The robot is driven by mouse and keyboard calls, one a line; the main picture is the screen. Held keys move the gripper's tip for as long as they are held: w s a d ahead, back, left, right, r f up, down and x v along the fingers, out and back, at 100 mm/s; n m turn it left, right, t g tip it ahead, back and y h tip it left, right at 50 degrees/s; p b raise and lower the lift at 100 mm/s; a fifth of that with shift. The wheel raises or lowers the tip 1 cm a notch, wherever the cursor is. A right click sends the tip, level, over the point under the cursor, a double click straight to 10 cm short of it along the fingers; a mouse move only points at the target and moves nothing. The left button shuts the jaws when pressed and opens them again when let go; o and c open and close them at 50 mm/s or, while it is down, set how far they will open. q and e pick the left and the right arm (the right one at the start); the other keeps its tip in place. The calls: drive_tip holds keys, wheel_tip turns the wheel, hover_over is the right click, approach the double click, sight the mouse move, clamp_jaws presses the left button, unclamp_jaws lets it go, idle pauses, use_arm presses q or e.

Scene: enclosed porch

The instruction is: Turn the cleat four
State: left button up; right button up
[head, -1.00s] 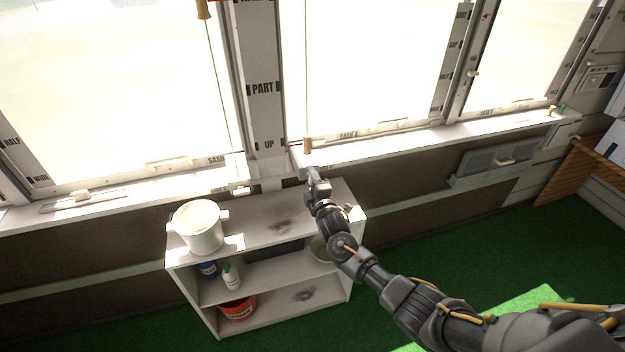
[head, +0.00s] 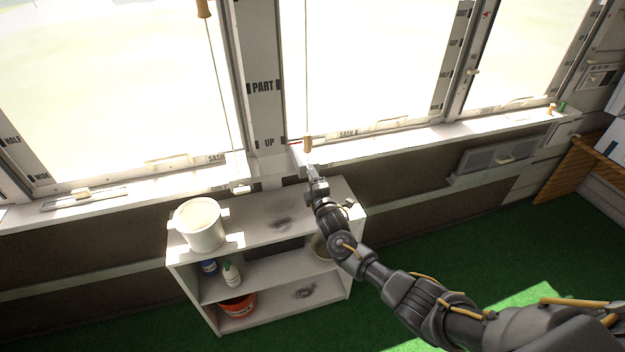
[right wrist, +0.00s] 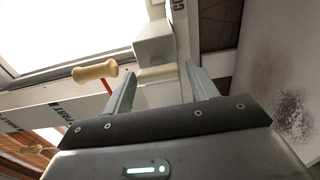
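In the right wrist view a short cream bar (right wrist: 157,73) sticks out beside a white block (right wrist: 154,44) at the window post. It looks like a cleat, but I cannot read a number on it. My right gripper (right wrist: 160,78) is open, with its two fingers apart on either side of this bar. I cannot tell whether either finger touches it. In the head view my right gripper (head: 312,171) is at the sill, just below a wooden cord pull (head: 308,144), and the cleat cannot be made out there. The pull also shows in the right wrist view (right wrist: 95,70), left of the fingers. My left gripper is not in view.
A white shelf unit (head: 258,226) stands below the sill, with a white bucket (head: 199,226) on top and bottles and a red tub (head: 237,306) inside. A cord runs up from the pull along the window. Green floor lies open to the right.

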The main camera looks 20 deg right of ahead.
drive_tip(key=shift+o, duration=0.7)
drive_tip(key=s, duration=1)
drive_tip(key=shift+s+b, duration=0.3)
drive_tip(key=shift+s, duration=0.1)
